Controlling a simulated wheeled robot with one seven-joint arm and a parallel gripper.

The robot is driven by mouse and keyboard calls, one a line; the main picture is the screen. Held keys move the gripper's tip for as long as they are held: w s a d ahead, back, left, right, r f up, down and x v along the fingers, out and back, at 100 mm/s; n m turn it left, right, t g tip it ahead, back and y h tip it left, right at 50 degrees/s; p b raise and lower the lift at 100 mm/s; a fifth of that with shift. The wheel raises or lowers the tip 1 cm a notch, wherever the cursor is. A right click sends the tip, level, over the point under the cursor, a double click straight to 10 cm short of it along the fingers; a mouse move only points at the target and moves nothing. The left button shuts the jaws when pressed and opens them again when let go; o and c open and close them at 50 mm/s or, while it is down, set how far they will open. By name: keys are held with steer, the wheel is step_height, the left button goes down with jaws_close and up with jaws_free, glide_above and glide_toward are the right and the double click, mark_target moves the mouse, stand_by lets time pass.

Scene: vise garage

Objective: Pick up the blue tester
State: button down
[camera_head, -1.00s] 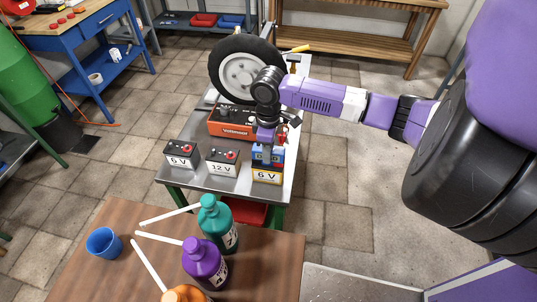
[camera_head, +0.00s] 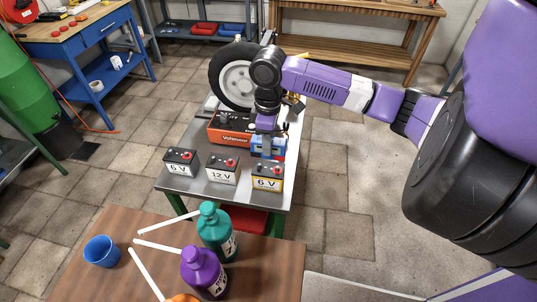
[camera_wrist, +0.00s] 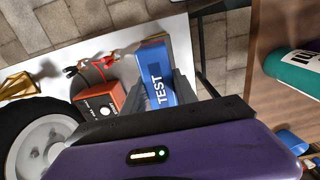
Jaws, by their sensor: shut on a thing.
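The blue tester (camera_head: 267,146), marked TEST in the wrist view (camera_wrist: 158,76), is between the fingers of my gripper (camera_head: 266,134). My gripper (camera_wrist: 158,92) is shut on it, with one grey finger on each side. In the head view the tester appears just behind the yellow 6 V battery (camera_head: 268,183), with a gap between them. I cannot tell exactly how high it is above the metal table (camera_head: 225,203). The gripper hides part of the tester's top.
Two more batteries, 6 V (camera_head: 180,169) and 12 V (camera_head: 222,176), stand to the left. Bottles, including a teal one (camera_head: 214,232), stand on the wooden table in front.

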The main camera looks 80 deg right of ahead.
step_height(320, 180, up, 20)
steer(key=p, duration=0.6)
steer(key=shift+f, duration=0.25)
steer(key=shift+w+f, duration=0.1)
stand_by(0.4)
